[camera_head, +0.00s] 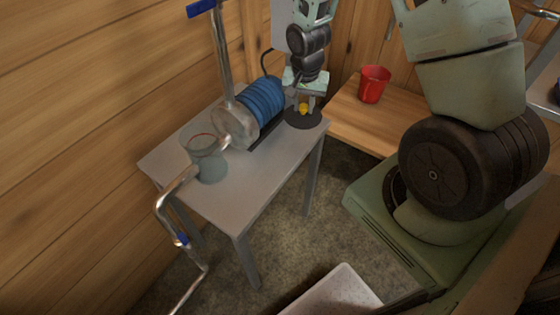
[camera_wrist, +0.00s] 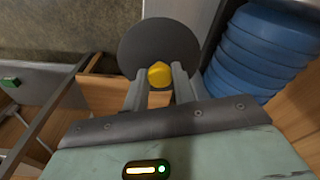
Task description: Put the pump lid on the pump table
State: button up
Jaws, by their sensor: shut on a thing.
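The pump lid (camera_wrist: 160,42) is a dark grey disc with a yellow knob. In the wrist view my gripper (camera_wrist: 160,78) is shut on the yellow knob. In the head view the lid (camera_head: 304,121) is at the far right corner of the grey pump table (camera_head: 245,190), and my gripper (camera_head: 304,103) points down at it. The lid overlaps the table's right edge in the picture. I cannot tell whether it touches the tabletop. The blue pump (camera_head: 262,100) stands on the table just left of the lid and also shows in the wrist view (camera_wrist: 262,50).
A clear canister (camera_head: 207,160) with metal pipes stands at the table's left. A red cup (camera_head: 373,84) sits on a wooden bench (camera_head: 385,115) to the right. A pale tray-like surface (camera_head: 335,292) shows at the bottom. The table's front middle is clear.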

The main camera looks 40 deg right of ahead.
aim_at(292, 115)
jog(key=m+b, duration=0.1)
jog(key=f+m+b, duration=0.1)
jog(key=m, duration=0.1)
jog(key=shift+s+d+f, duration=0.1)
jog(key=shift+s+d, duration=0.05)
jog(key=shift+d, duration=0.05)
jog(key=shift+a+m+b, duration=0.2)
jog(key=shift+m+b, duration=0.45)
jog(key=shift+m, duration=0.05)
jog(key=shift+w+a+m+g+b, duration=0.3)
jog(key=shift+a+m+g+b, duration=0.15)
jog(key=shift+m+b, duration=0.4)
jog(key=shift+w+a+r+m+b, duration=0.2)
jog(key=shift+w+a+m+b, duration=0.15)
jog(key=shift+a+m, duration=0.2)
jog(key=shift+w+a+r+m+b, duration=0.15)
jog(key=shift+w+a+m+b, duration=0.1)
jog(key=shift+w+a+m, duration=0.25)
jog(key=shift+s+f, duration=0.1)
jog(key=shift+s, duration=0.05)
jog(key=shift+m, duration=0.3)
notch_tip(292, 115, down, 10)
jog(key=shift+r+b, duration=0.2)
jog(key=shift+b, duration=0.75)
jog(key=shift+f, duration=0.1)
jog(key=o, duration=1)
jog(key=shift+o, duration=0.2)
